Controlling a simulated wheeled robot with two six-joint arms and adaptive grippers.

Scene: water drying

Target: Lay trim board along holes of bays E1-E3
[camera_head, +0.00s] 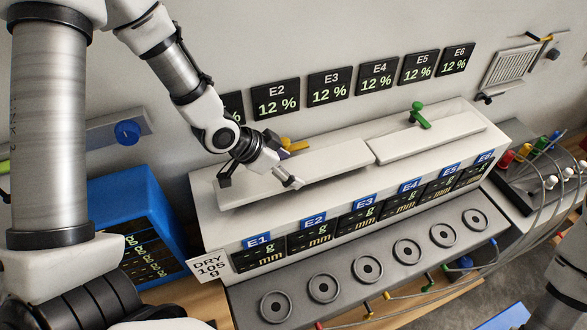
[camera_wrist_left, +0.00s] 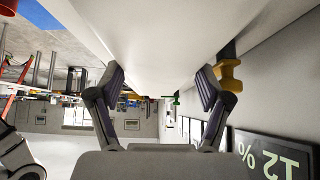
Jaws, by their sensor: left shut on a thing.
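A long white trim board (camera_head: 340,165) lies along the left part of the top of the white bay unit (camera_head: 345,205), above the E1 to E3 labels. My left gripper (camera_head: 283,168) is shut on it across its width, near its left half. A yellow piece (camera_head: 296,145) shows at the board's back edge. In the left wrist view the board (camera_wrist_left: 150,40) fills the top, between the two fingers; the yellow piece (camera_wrist_left: 230,76) is beside the right finger. Whether the board rests fully on the unit, I cannot tell. The holes under it are hidden. My right gripper is out of view.
A second white board (camera_head: 440,135) with a green piece (camera_head: 419,115) lies end to end on the right. A grey shelf (camera_head: 385,270) with several ring sockets runs in front. A blue box (camera_head: 125,215) stands left; cables and a knob panel (camera_head: 535,165) stand right.

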